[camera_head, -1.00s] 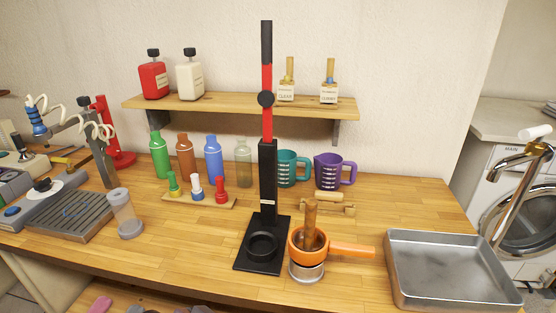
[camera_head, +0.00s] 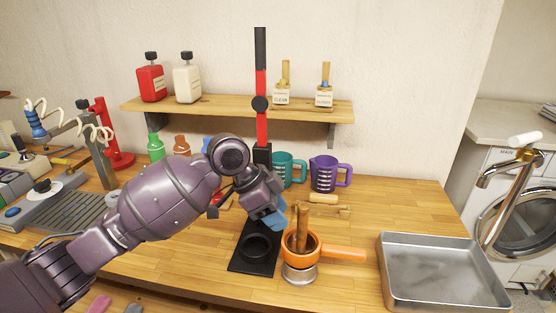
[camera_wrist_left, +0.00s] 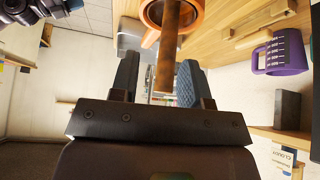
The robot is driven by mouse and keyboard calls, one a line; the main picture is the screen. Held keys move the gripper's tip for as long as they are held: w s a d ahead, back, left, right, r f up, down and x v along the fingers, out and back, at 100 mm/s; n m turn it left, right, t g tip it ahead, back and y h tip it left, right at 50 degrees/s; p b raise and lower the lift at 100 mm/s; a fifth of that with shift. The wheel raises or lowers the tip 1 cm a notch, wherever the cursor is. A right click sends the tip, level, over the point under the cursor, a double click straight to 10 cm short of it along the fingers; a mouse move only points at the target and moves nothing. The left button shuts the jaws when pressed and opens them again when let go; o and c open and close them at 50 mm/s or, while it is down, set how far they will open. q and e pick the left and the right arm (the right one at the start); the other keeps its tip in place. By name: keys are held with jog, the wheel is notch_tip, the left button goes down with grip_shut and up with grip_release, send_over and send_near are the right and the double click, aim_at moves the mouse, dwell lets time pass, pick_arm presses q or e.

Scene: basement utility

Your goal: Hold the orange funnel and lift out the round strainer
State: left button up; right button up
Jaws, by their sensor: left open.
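The orange funnel (camera_head: 288,250) sits on a small metal cup (camera_head: 299,274), its handle (camera_head: 345,253) pointing right. A wooden handle (camera_head: 301,226) stands upright out of the funnel. The round strainer cannot be made out; the inside of the funnel is mostly hidden. My left gripper (camera_head: 281,217) is open, just left of the wooden handle near its top. In the left wrist view, the wooden handle (camera_wrist_left: 168,50) shows in line with the gap between the open blue-grey fingers (camera_wrist_left: 158,78), with the orange funnel (camera_wrist_left: 150,38) beyond.
A metal tray (camera_head: 440,240) lies to the right. Teal (camera_head: 284,168) and purple jugs (camera_head: 323,174) stand behind.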

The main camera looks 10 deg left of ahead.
jog(key=shift+o, duration=0.6)
jog(key=shift+w+d+r, duration=0.1)
jog(key=shift+r, duration=0.2)
jog(key=shift+o, duration=0.6)
jog(key=m+t+y, duration=0.5)
jog(key=m+t, duration=0.1)
jog(key=m, duration=1)
send_near(346, 257)
jog(key=shift+r+x, duration=0.2)
jog(key=shift+x, duration=0.7)
pick_arm(q)
notch_tip(346, 257, up, 11)
jog(key=w+m+g, duration=0.1)
jog(key=w+m, duration=0.1)
jog(key=shift+w+f+y, duration=0.2)
jog(key=shift+y, duration=0.2)
pick_arm(e)
jog(key=x, duration=1)
jog(key=shift+w+f, duration=0.25)
jog(key=shift+w, duration=0.05)
jog(key=shift+c, duration=0.4)
grip_shut()
pick_arm(q)
jog(key=shift+o, duration=0.3)
